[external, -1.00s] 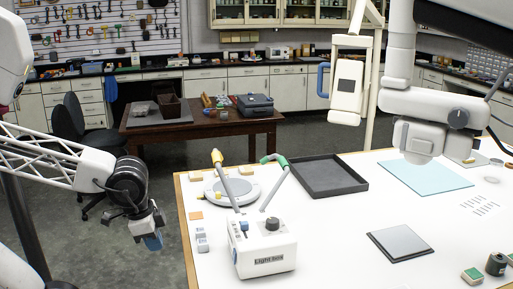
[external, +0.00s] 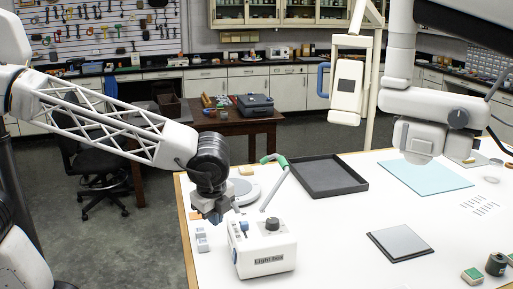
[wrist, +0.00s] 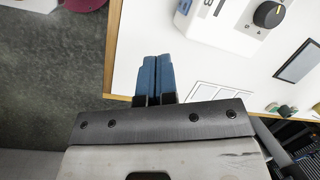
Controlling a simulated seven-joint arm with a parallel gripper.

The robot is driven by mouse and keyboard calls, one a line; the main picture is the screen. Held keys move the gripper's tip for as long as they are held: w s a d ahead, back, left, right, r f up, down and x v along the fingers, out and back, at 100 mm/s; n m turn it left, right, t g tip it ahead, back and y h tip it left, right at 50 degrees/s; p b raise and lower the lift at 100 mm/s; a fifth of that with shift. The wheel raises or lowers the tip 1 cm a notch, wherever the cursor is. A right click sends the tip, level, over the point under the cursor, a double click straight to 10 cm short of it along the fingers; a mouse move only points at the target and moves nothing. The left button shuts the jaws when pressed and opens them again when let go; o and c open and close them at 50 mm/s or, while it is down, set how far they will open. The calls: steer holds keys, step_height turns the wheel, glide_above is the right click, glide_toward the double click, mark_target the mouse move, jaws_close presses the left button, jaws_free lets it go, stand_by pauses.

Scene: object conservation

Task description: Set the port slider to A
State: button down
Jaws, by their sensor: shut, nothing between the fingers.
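The white light box (external: 264,256) stands on the near left part of the white table. A blue slider piece (external: 244,228) and a black round knob (external: 272,224) are on its top. My gripper (external: 214,217) is just left of the box, pointing down. Its blue fingers (wrist: 153,77) are together and empty, apart from the box in the wrist view. Most slider markings are cut off.
A grey lamp arm (external: 274,188) with a green joint rises behind the box. A round plate (external: 247,190) lies behind my gripper, partly hidden. Small grey blocks (external: 202,238) lie left of the box.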

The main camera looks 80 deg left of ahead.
mark_target(244, 225)
steer(key=w+m+y, duration=0.1)
steer(key=w+m, duration=0.5)
steer(key=w, duration=0.3)
steer(key=shift+w+d+r+g+y, duration=0.3)
steer(key=shift+w+d+r, duration=0.05)
steer(key=shift+r, duration=0.1)
steer(key=shift+f, duration=0.1)
steer(key=x, duration=1)
steer(key=shift+a, duration=2.05)
steer(key=shift+a, duration=1.8)
